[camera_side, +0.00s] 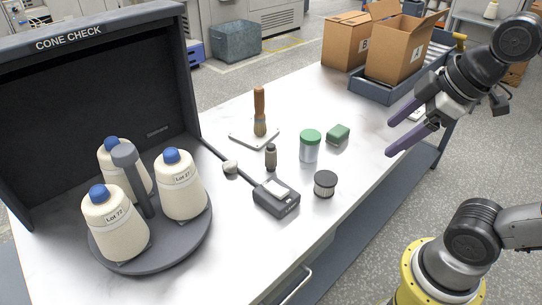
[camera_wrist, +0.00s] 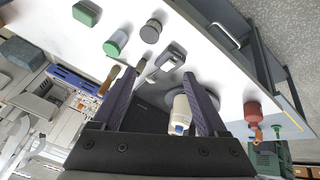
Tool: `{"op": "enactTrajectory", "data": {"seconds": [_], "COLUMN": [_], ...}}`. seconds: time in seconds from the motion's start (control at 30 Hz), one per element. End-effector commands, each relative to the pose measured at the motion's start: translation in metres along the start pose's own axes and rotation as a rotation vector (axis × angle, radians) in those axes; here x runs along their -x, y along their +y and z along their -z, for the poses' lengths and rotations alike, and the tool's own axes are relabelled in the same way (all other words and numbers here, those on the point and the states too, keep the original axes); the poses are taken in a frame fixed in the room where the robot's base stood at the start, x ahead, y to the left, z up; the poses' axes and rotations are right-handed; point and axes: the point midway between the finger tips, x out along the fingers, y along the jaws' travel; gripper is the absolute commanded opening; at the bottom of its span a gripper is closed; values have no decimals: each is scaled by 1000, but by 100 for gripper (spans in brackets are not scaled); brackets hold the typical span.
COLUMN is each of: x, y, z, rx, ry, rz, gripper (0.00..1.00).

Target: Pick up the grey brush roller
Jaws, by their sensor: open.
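The grey brush roller appears to be the short ribbed cylinder with a dark top (camera_side: 325,184), upright near the front edge of the white table in the side view. In the wrist view it shows at the upper middle (camera_wrist: 151,31), beyond the fingertips. My gripper (camera_side: 389,138) is open and empty, with two purple fingers. It hangs in the air at the right, above and apart from the roller. In the wrist view the open fingers (camera_wrist: 161,74) point toward the table.
A green-lidded jar (camera_side: 310,147), a green block (camera_side: 338,134), a small dark bottle (camera_side: 271,157) and a dark handheld device (camera_side: 276,197) stand near the roller. A brush (camera_side: 260,112) stands upright behind. Cones (camera_side: 183,187) sit on a round stand (camera_side: 173,250) at left.

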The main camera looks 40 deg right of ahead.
Motion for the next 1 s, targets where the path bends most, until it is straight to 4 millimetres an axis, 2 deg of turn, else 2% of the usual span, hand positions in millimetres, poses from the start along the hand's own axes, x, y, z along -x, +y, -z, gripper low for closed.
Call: {"op": "enactTrajectory", "data": {"seconds": [0.13, 0.27, 0.47, 0.6, 0.8, 0.9, 1.0], "x": [4, -8, -53, -102, -181, -214, -236], "y": [28, 53, 86, 102, 111, 110, 105], "z": [50, 94, 152, 182, 203, 202, 195], "rx": [295, 540, 837, 983, 1061, 1058, 1054], "ry": [-35, -71, -120, -149, -196, -220, -242], "rz": [29, 76, 171, 250, 359, 401, 440], "gripper": [76, 76, 76, 76, 76, 76, 76]}}
